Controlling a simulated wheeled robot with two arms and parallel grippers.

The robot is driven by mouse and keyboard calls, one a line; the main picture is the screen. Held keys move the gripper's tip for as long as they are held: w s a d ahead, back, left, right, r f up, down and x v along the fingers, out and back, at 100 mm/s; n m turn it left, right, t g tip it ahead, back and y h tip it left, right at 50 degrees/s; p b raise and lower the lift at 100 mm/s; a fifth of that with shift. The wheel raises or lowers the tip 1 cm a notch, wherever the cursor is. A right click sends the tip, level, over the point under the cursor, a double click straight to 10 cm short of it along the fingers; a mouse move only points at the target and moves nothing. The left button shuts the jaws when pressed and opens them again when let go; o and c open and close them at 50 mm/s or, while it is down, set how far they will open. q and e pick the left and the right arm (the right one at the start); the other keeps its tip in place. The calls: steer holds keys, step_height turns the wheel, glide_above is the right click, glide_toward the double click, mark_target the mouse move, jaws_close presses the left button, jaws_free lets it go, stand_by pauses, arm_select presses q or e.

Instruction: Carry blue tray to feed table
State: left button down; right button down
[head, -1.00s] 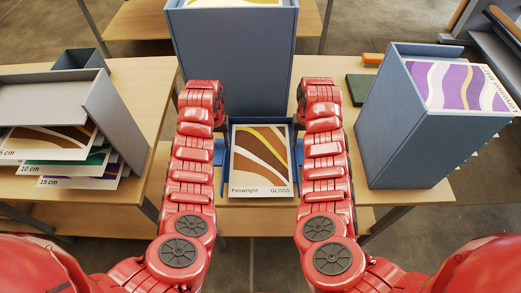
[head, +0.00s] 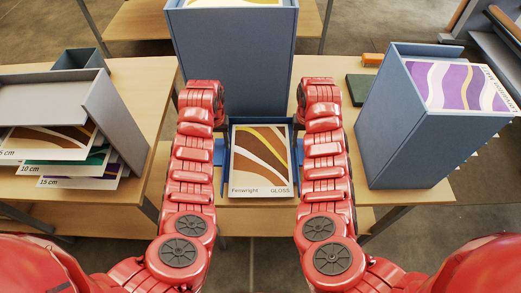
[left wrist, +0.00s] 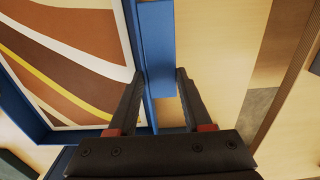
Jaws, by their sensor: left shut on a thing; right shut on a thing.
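The blue tray (head: 231,148) is between my two arms at the front of the middle table, with a brown, white and yellow striped sheet (head: 262,160) marked "Fenwright GLOSS" lying in it. My left gripper (head: 220,132) is shut on the tray's left side piece. The left wrist view shows its two dark fingers (left wrist: 160,88) on either side of that blue piece (left wrist: 156,45). My right gripper (head: 301,128) is shut on the tray's right side; its fingers are mostly hidden by the arm. I cannot tell whether the tray touches the table. No feed table is clearly identifiable.
A tall blue box (head: 235,60) stands right behind the tray. Another blue box with purple sheets (head: 405,130) stands at right. A grey sorter (head: 115,120) with labelled sheets is at left. A dark green block (head: 359,89) lies behind the right arm. Machinery (head: 495,50) shows at far right.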

arm_select(q)
steer(key=shift+r, duration=0.15)
arm_select(e)
steer(key=shift+r, duration=0.15)
